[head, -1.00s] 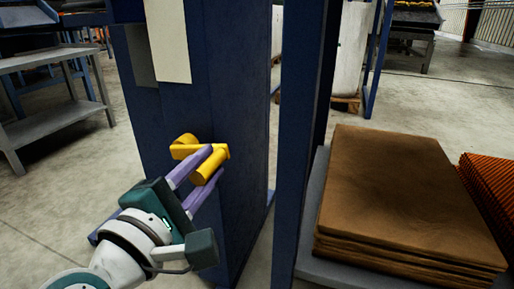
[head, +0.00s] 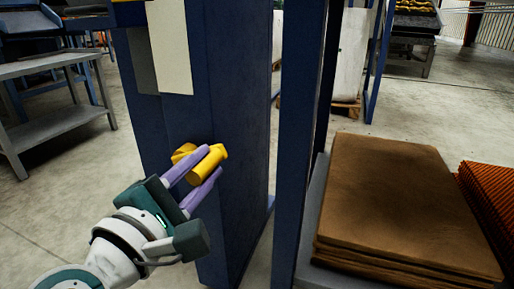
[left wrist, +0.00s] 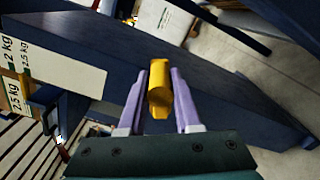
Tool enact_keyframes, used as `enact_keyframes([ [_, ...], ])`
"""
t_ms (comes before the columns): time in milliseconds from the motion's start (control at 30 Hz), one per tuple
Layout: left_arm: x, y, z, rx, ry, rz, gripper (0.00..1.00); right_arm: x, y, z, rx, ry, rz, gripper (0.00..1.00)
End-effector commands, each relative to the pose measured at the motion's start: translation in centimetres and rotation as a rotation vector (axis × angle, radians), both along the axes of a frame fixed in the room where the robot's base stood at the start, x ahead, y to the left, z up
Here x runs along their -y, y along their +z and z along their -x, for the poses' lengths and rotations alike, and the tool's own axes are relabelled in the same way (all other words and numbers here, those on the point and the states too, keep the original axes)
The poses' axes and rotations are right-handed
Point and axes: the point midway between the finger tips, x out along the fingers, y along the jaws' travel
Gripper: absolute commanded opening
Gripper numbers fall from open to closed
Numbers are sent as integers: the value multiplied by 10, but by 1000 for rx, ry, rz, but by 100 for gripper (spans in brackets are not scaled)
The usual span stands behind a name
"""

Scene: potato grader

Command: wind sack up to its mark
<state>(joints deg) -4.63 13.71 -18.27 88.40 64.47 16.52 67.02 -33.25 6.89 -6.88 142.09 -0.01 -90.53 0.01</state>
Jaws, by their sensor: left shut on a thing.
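A yellow crank handle (head: 205,166) sticks out from the side of a dark blue post (head: 235,150). My left gripper (head: 208,168) is shut on the crank's grip, with one purple finger on each side of it. In the left wrist view the yellow grip (left wrist: 159,88) lies between the two fingers. The crank's hub is partly hidden behind the fingers. A pale strip (head: 170,45) is on the post above the crank. My right gripper is not in view.
A stack of brown sacks (head: 400,200) lies on a grey platform right of the posts, with orange netting (head: 490,195) beside it. A grey metal table (head: 55,120) stands at left. In the left wrist view, a panel with weight labels (left wrist: 12,75) shows at left. Concrete floor lies open between.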

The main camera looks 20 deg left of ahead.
Motion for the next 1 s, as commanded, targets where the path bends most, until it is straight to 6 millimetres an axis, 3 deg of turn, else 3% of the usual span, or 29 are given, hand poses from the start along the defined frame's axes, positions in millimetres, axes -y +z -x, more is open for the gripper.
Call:
enact_keyframes([
  [33,-1,4,-1,11,4,-2,36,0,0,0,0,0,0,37],
  [267,-1,2,-1,6,2,-2,62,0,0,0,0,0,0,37],
  [567,-1,1,3,2,1,-2,62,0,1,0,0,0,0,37],
  [667,-1,2,14,-1,0,-4,62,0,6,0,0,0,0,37],
  [1000,-6,2,80,0,-1,-4,62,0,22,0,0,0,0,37],
])
